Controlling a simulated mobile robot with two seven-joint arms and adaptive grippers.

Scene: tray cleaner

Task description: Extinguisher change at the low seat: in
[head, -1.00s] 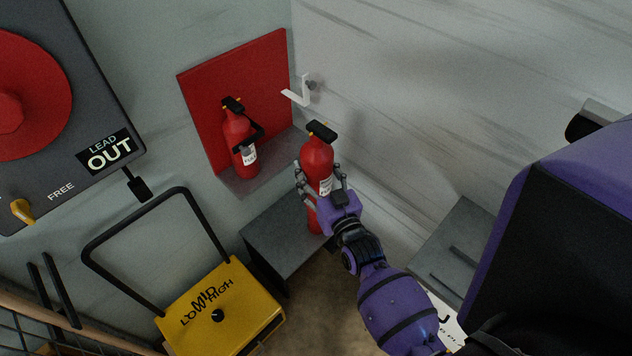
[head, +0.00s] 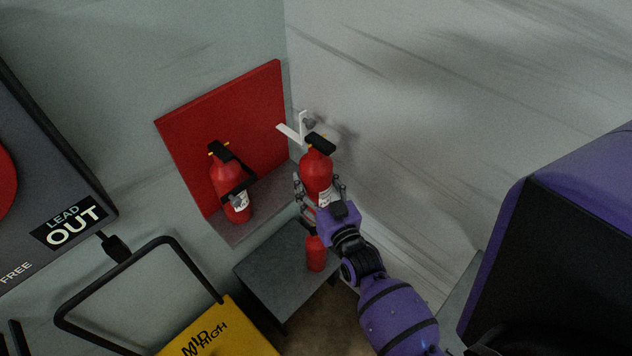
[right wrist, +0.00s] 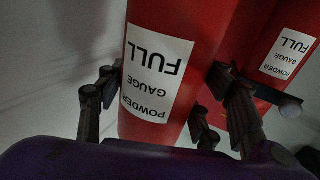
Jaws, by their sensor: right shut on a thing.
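My right gripper (head: 322,197) is shut around a red extinguisher (head: 316,168) with a black top. Its label reads POWDER GAUGE FULL, upside down in the right wrist view (right wrist: 155,75). The extinguisher is upright, just below and right of a white wall bracket (head: 292,132); whether they touch is unclear. Another red extinguisher (head: 228,178) stands on a grey ledge (head: 250,222) before a red panel (head: 225,125), with a black strap across it. It also appears labelled FULL in the right wrist view (right wrist: 262,55). My left gripper is not in view.
A grey block (head: 275,265) stands below the ledge. A small red cylinder (head: 316,255) shows over it, partly hidden by my gripper. A yellow stand (head: 225,335) marked MID and HIGH and a grey LEAD OUT board (head: 55,190) are at left. Bare wall lies right.

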